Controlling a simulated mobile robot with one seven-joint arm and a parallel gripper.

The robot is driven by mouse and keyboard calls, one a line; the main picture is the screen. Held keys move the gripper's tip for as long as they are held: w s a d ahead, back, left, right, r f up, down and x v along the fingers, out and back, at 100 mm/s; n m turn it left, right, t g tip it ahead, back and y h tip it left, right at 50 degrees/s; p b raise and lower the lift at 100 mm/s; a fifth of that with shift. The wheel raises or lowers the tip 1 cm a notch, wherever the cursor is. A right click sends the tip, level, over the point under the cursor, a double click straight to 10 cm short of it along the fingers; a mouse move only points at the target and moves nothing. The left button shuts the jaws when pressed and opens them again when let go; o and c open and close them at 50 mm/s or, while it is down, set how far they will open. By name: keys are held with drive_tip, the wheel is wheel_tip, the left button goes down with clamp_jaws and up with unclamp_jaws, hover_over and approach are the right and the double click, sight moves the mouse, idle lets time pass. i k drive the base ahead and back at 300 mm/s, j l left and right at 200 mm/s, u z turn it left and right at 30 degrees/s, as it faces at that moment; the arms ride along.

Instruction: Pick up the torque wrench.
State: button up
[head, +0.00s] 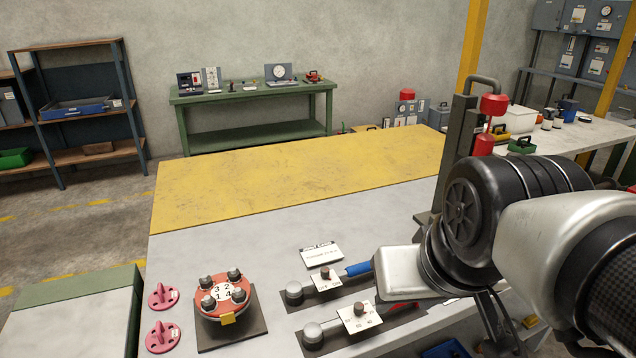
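Two torque wrenches lie side by side on dark mats on the grey bench. The farther torque wrench (294,291) has a round grey head, a white plate with a dark knob, and a blue handle. The nearer torque wrench (313,334) has a similar head and plate, and a bit of red shows at its handle side. My gripper (402,273) is over the handle side of both wrenches and covers much of the nearer one. Its fingertips are hidden, so I cannot tell whether it is open or touches a wrench.
A red flanged spool (222,300) with numbered bolts stands on a dark plate. Two pink parts (162,296) lie left of it. A white label card (321,255) stands behind the wrenches. A tall dark stand (456,150) with red parts rises at right. The yellow bench area (290,180) is clear.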

sight(313, 332)
drive_tip(key=i+l+u, duration=0.15)
drive_tip(key=l, duration=0.15)
drive_tip(key=i+l+u, duration=0.15)
drive_tip(key=l, duration=0.15)
drive_tip(key=i+l+u, duration=0.15)
drive_tip(key=l, duration=0.15)
drive_tip(key=l+u, duration=0.15)
drive_tip(key=l, duration=0.2)
